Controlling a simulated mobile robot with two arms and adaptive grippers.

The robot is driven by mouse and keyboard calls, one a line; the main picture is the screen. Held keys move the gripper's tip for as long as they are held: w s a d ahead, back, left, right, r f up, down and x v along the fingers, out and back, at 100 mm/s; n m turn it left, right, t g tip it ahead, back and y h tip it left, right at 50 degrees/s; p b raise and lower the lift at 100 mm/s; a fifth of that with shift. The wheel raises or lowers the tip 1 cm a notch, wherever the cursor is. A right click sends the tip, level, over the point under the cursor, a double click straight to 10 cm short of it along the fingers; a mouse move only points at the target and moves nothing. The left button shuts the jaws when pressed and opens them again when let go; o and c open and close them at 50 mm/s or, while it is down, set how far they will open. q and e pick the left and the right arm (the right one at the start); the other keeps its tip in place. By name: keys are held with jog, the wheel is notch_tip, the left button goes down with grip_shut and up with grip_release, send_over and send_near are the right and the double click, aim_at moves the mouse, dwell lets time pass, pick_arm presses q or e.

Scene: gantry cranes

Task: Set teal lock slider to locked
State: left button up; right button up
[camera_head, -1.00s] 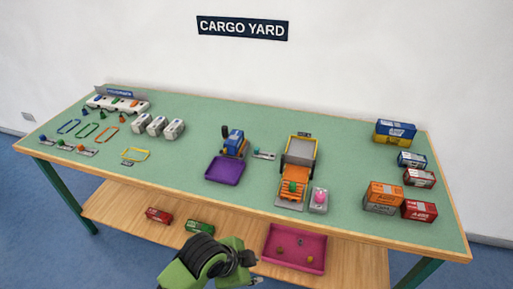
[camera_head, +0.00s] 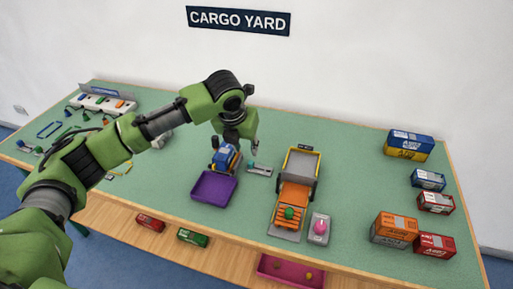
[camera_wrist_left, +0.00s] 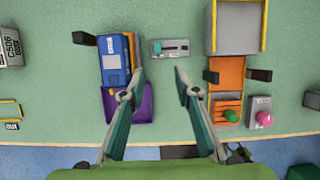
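The lock slider is a small grey plate with a teal knob (camera_head: 260,170), lying on the green tabletop between the blue vehicle and the orange truck. It also shows in the left wrist view (camera_wrist_left: 169,47), with a dark slot; I cannot tell which end is locked. My left gripper (camera_head: 245,150) is above the table close to the slider's left in the head view. In the left wrist view its two fingers (camera_wrist_left: 160,78) are spread, with nothing between them, and the slider lies beyond the fingertips. My right gripper is not in view.
The blue vehicle (camera_wrist_left: 115,58) and purple tray (camera_head: 213,187) stand left of the slider. The orange truck (camera_head: 293,194) and a pink knob on a grey base (camera_head: 319,228) are to the right. Cargo boxes (camera_head: 409,142) stand farther right. A magenta tray (camera_head: 290,271) sits on the lower shelf.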

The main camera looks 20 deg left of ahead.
pick_arm(q)
jog(key=w, duration=0.1)
send_near(251, 162)
jog(key=f, duration=0.2)
jog(key=x, duration=0.5)
jog(key=shift+w+f, duration=0.15)
jog(key=shift+w, duration=0.2)
jog(key=shift+w+f, duration=0.15)
jog(key=shift+f, duration=0.2)
jog(key=shift+w+f, duration=0.15)
jog(key=shift+f, duration=0.1)
jog(key=c, duration=0.3)
grip_shut()
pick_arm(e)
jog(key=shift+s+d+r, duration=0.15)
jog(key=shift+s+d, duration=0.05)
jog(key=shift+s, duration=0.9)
